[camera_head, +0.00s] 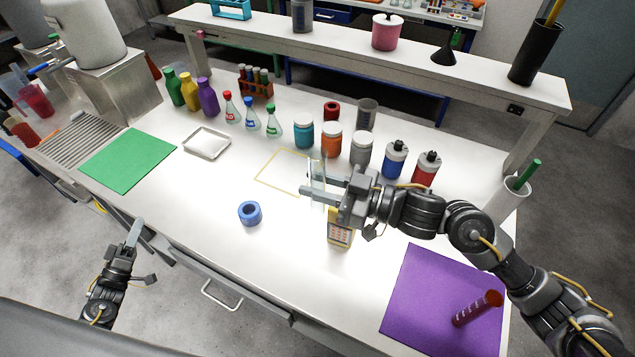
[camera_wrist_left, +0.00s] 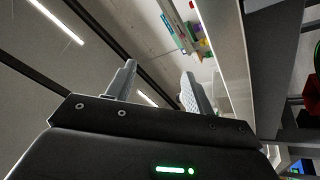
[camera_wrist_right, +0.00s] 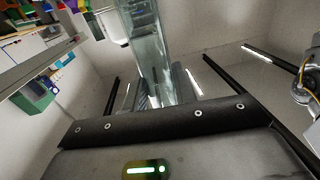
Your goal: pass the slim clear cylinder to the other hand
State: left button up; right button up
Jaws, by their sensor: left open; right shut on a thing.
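The slim clear cylinder (camera_head: 318,172) is see-through and roughly upright, held above the middle of the white bench. My right gripper (camera_head: 317,186) is shut on it, with its fingers on either side. In the right wrist view the cylinder (camera_wrist_right: 146,45) stands between the fingers (camera_wrist_right: 163,92) and runs up out of the frame. My left gripper (camera_head: 134,233) is open and empty off the front edge of the bench, well away from the cylinder. The left wrist view shows its two fingers (camera_wrist_left: 158,82) apart with nothing between them.
Several jars (camera_head: 331,140) stand behind. A purple mat (camera_head: 410,300) lies at right, a green mat (camera_head: 128,158) at left.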

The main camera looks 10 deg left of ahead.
pick_arm(q)
jog(key=s+d+f+g+y, duration=0.2)
jog(key=s+f+g, duration=0.2)
jog(key=f, duration=0.6)
jog(key=s+d+f+g+y, duration=0.1)
jog(key=s+d+f+g, duration=0.25)
jog(key=f, duration=0.65)
jog(key=s+d+f+g+y, duration=0.2)
jog(key=s+f+g, duration=0.15)
jog(key=f, duration=0.55)
jog(key=s+d+f+m+g, duration=0.5)
jog(key=s+d+f, duration=0.2)
jog(key=s+d, duration=0.3)
jog(key=s+d+f+m+g+h, duration=0.1)
jog(key=s+d+f+m+g, duration=0.4)
jog(key=s+d+f, duration=0.3)
jog(key=shift+s+d, duration=1)
jog(key=shift+s, duration=1.15)
